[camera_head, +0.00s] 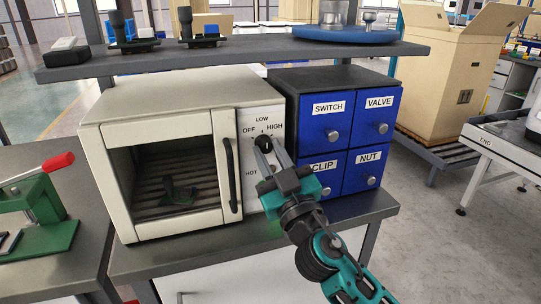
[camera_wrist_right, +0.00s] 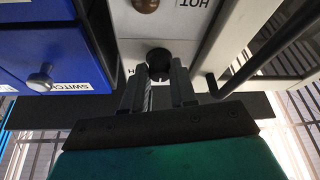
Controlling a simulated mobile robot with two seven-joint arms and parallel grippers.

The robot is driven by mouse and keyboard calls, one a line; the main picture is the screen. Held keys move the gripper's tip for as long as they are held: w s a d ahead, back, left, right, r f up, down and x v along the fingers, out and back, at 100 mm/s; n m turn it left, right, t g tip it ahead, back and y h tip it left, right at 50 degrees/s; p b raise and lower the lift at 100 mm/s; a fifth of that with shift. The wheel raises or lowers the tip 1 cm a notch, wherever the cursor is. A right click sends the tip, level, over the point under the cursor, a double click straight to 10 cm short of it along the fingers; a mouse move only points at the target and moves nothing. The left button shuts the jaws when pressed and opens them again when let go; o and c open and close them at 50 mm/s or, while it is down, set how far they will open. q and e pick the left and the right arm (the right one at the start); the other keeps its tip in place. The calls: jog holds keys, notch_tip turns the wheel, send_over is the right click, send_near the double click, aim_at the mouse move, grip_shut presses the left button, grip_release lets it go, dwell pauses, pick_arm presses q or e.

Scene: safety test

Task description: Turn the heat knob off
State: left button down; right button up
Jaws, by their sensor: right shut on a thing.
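The white oven (camera_head: 150,110) stands on the workbench with its glass door closed. Its panel at the right carries the labels OFF, LOW, HIGH and HOT. The black heat knob (camera_head: 262,142) sits on the panel's upper part, partly covered by my right gripper (camera_head: 267,152). In the right wrist view the heat knob (camera_wrist_right: 159,58) is between the fingertips of my right gripper (camera_wrist_right: 160,76), which is shut on it. The knob's pointer direction cannot be made out clearly. A second, brown knob (camera_wrist_right: 146,5) shows on the panel in the wrist view. My left gripper is not in view.
A blue drawer cabinet (camera_head: 335,131) labelled SWITCH, VALVE, CLIP and NUT stands right of the oven. The black oven handle (camera_head: 230,175) is just left of the panel. A dark shelf (camera_head: 240,55) overhangs both. A red-handled green press (camera_head: 45,205) stands at left.

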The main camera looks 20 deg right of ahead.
grip_shut()
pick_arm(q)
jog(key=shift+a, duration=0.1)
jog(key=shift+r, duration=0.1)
